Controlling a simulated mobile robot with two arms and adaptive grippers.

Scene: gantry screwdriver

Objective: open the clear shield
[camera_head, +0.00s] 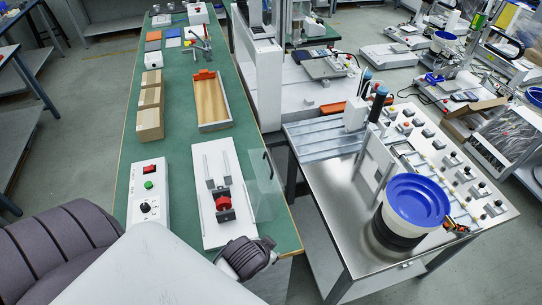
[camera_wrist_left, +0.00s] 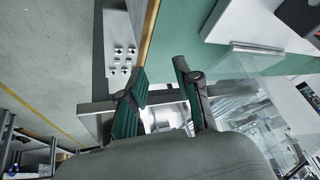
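The clear shield (camera_head: 267,196) is a see-through pane along the right edge of a white base plate (camera_head: 207,165) on the green bench. A dark strip, perhaps its handle, shows near its upper part. A red part in a black holder (camera_head: 223,203) sits on the plate. In the left wrist view the clear shield (camera_wrist_left: 268,92) is at the right. My left gripper (camera_wrist_left: 160,68) is open there, with its two dark fingers apart and nothing seen between them. It is to the left of the shield. In the head view its fingertips are hidden. My right gripper is not in view.
A control box (camera_head: 148,196) with red and green buttons stands left of the plate. Cardboard boxes (camera_head: 150,113) and a wooden tray (camera_head: 211,100) lie farther back. A metal table (camera_head: 345,225) with a blue bowl (camera_head: 416,201) stands to the right, across a gap.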

